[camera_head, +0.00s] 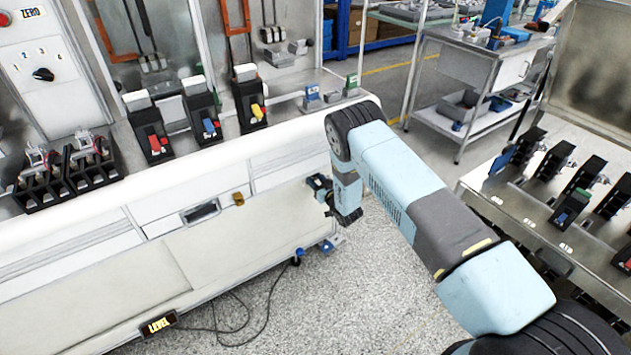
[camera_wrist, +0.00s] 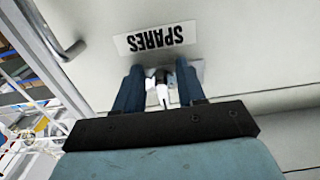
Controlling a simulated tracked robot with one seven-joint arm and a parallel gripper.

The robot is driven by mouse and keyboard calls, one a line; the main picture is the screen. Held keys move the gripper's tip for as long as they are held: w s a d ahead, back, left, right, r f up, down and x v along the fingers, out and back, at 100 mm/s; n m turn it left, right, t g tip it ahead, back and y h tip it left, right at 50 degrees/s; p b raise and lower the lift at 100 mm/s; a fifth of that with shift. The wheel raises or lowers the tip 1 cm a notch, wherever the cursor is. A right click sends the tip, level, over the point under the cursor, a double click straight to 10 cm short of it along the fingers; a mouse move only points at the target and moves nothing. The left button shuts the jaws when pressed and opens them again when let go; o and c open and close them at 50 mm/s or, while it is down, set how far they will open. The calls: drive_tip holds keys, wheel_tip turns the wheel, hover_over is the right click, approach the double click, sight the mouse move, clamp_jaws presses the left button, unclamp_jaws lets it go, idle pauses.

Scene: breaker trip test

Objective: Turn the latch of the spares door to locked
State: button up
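The spares door (camera_wrist: 95,80) is a pale grey panel in the wrist view, with a white SPARES label (camera_wrist: 155,39) that appears upside down. The latch (camera_wrist: 163,92) sits below the label in the picture, a small pale lever with a dark part on a light plate. My gripper (camera_wrist: 160,88) has its two blue fingers on either side of the latch, with gaps showing, so it looks open. Contact is not visible. The lever runs roughly up and down in the picture; no lock marking shows. In the head view my gripper (camera_head: 313,183) is at the right part of the bench front.
A metal bar handle (camera_wrist: 62,38) is left of the label in the wrist view. The white bench (camera_head: 150,190) carries several breakers. Cables lie on the speckled floor (camera_head: 300,310) below it. A second bench (camera_head: 530,215) with breakers stands at right, and a metal cart (camera_head: 470,70) behind.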

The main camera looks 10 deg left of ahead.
drive_tip(key=shift+c, duration=0.4)
clamp_jaws()
drive_tip(key=shift+n, duration=0.3)
drive_tip(key=n, duration=0.3)
drive_tip(key=shift+w+d+n, duration=0.15)
drive_tip(key=shift+w+n, duration=0.05)
drive_tip(key=shift+n, duration=0.2)
drive_tip(key=shift+w+d+r+n, duration=0.1)
drive_tip(key=shift+d+r+n, duration=0.1)
drive_tip(key=shift+n, duration=2.05)
drive_tip(key=shift+w+d+r+n, duration=0.1)
drive_tip(key=shift+r+n, duration=0.15)
drive_tip(key=shift+n, duration=1.95)
drive_tip(key=shift+w+d+r+n, duration=0.1)
drive_tip(key=shift+r+n, duration=0.1)
drive_tip(key=shift+n, duration=2.05)
